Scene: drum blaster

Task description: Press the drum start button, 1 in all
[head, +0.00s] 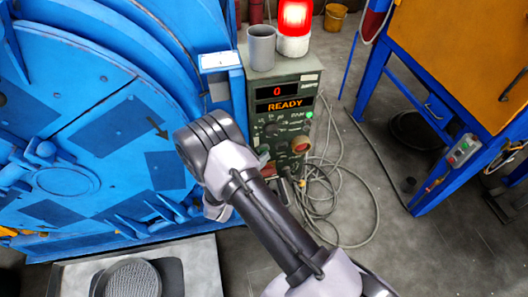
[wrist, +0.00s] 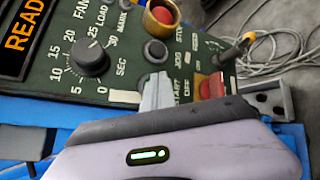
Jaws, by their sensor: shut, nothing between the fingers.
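The dark green control box (head: 284,95) stands beside the blue drum machine, its display showing 0 and READY. In the wrist view its panel (wrist: 125,60) fills the upper part. A START label (wrist: 178,86) shows beside the pale tip of my gripper (wrist: 157,80), which is shut and empty. A grey round button-like part (wrist: 155,52) sits just beyond the tip. I cannot tell whether they touch. A start button at the tip may be partly hidden. In the head view my gripper is mostly hidden by my wrist, close to the panel's lower part.
A red mushroom button (wrist: 161,16), a smaller red control (wrist: 211,86), a black dial (wrist: 91,56) and a yellow-ended lever (wrist: 240,45) crowd the panel. A lit red beacon (head: 295,20) and grey cup (head: 261,48) stand on top. Loose cables (head: 345,190) lie on the floor right.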

